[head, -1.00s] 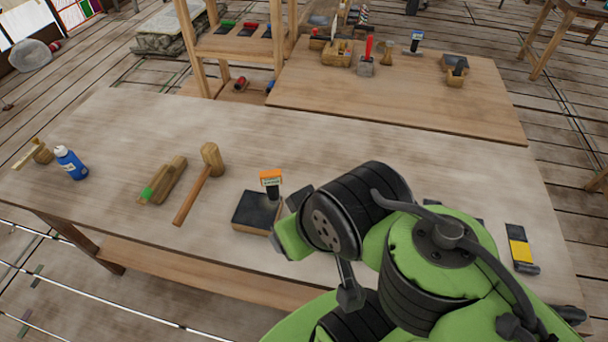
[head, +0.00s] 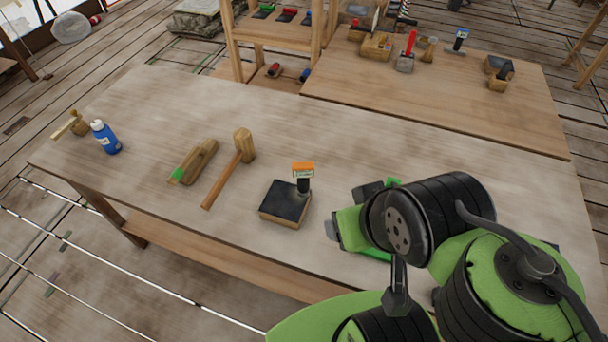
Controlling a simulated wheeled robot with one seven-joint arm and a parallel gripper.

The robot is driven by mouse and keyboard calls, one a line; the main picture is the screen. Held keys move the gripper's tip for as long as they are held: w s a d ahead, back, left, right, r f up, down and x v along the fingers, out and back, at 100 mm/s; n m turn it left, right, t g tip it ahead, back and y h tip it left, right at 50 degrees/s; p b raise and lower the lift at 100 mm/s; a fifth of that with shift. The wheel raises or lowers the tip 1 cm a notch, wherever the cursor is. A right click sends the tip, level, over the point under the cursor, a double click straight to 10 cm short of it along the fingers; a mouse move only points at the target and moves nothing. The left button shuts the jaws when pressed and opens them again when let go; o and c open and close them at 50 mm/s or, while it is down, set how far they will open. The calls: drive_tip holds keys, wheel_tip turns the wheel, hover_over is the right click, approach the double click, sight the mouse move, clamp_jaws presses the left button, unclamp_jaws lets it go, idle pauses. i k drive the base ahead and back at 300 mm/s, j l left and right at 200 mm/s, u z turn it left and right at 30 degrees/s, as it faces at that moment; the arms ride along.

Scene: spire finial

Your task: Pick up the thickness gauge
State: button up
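A small upright tool with an orange top, a pale label or display and a dark stem (head: 303,180) stands at a black-topped block (head: 284,204) on the near workbench. It looks most like the thickness gauge, but I cannot be sure. Whether it stands on the block or just behind it is unclear. My green and black arm fills the lower right of the head view, to the right of this tool and apart from it in the picture. My gripper cannot be made out; the arm links seem to hide it.
A dark item (head: 368,191) lies beside my arm, partly hidden.

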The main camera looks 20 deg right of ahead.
sight(303, 172)
drive_tip(key=i+j, duration=0.2)
drive_tip(key=j, duration=0.15)
drive_tip(key=i+j, duration=0.2)
drive_tip(key=j, duration=0.15)
drive_tip(key=i+j, duration=0.2)
drive_tip(key=j, duration=0.15)
drive_tip(key=z, duration=0.05)
